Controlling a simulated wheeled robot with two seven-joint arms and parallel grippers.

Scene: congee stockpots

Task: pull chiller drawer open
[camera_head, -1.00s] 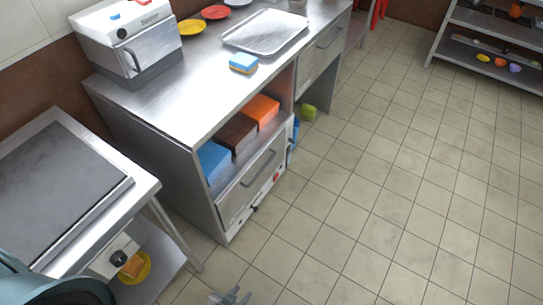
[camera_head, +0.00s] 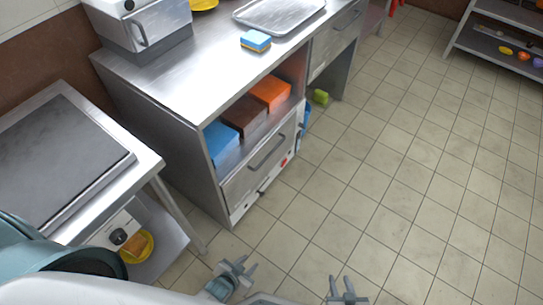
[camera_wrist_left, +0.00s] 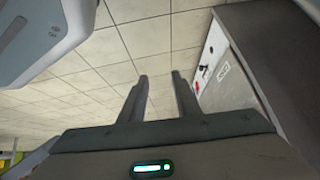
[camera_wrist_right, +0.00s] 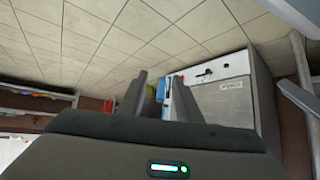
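The steel chiller drawer (camera_head: 241,176) sits low in the counter cabinet, under an open shelf, and looks closed. Its bar handle (camera_head: 268,152) runs across the upper front. My left gripper (camera_head: 243,268) is in front of the cabinet, over the floor, apart from the handle. Its fingers stand apart and empty in the left wrist view (camera_wrist_left: 160,80). My right gripper (camera_head: 346,283) is further right, also over the floor. Its fingers are apart and empty in the right wrist view (camera_wrist_right: 158,76). The cabinet front shows beyond them there, partly hidden by a finger.
Blue (camera_head: 221,141), brown (camera_head: 243,115) and orange (camera_head: 271,93) blocks fill the open shelf. A griddle table (camera_head: 150,160) stands at the left. A sponge (camera_head: 256,40) and tray (camera_head: 318,5) lie on the counter. The tiled floor (camera_head: 400,170) at right is clear.

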